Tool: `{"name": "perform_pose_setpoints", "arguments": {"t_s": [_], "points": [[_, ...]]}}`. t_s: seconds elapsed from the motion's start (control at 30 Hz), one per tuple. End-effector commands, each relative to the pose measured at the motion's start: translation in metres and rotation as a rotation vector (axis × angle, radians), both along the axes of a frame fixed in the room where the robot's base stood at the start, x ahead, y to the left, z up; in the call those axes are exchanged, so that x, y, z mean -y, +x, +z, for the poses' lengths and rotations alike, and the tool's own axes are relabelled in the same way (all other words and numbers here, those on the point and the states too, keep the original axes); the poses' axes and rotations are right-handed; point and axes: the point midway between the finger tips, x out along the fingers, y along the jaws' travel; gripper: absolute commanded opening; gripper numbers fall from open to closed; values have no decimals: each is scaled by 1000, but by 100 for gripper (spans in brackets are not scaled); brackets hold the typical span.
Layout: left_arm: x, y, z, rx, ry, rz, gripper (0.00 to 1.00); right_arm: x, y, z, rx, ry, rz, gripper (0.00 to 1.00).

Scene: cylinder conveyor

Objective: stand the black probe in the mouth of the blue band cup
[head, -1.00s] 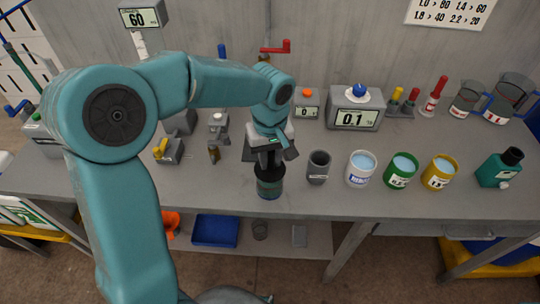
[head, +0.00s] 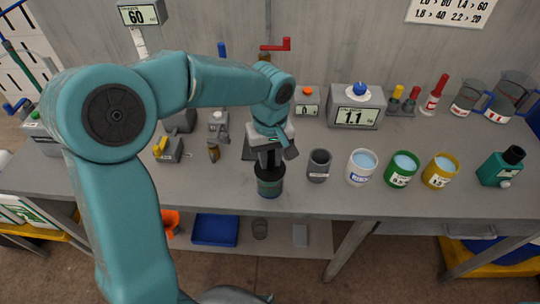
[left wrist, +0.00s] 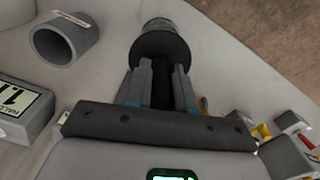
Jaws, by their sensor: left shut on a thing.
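My right gripper is not visible.
A grey open cup (head: 319,168) stands between my gripper and the blue band cup. A green cup (head: 402,172) and a yellow cup (head: 440,173) stand farther right. Behind is a meter with a blue knob (head: 356,108), reading 1.1.

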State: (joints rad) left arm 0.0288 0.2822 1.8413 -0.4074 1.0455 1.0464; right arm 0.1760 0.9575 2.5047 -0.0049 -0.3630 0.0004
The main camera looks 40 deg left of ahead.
Motion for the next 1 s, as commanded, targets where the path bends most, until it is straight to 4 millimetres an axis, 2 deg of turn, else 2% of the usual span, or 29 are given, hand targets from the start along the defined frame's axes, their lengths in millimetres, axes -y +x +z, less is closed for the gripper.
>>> {"name": "perform_pose_setpoints", "arguments": {"t_s": [0.1, 0.13, 0.2, 0.5, 0.63, 0.77, 1.0], "points": [[0, 0, 0, 1, -1, 0, 0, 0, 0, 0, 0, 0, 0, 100], [0, 0, 0, 1, -1, 0, 30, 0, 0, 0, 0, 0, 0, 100], [0, 0, 0, 1, -1, 0, 53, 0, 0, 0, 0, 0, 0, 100], [0, 0, 1, 0, 0, 0, 54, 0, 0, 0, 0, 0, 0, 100], [0, 1, 13, 4, 0, 0, 54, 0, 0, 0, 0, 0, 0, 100], [0, 1, 41, 7, -1, 0, 54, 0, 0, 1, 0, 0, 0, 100], [0, 1, 107, 7, -1, 0, 54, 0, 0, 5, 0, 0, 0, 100]]}}
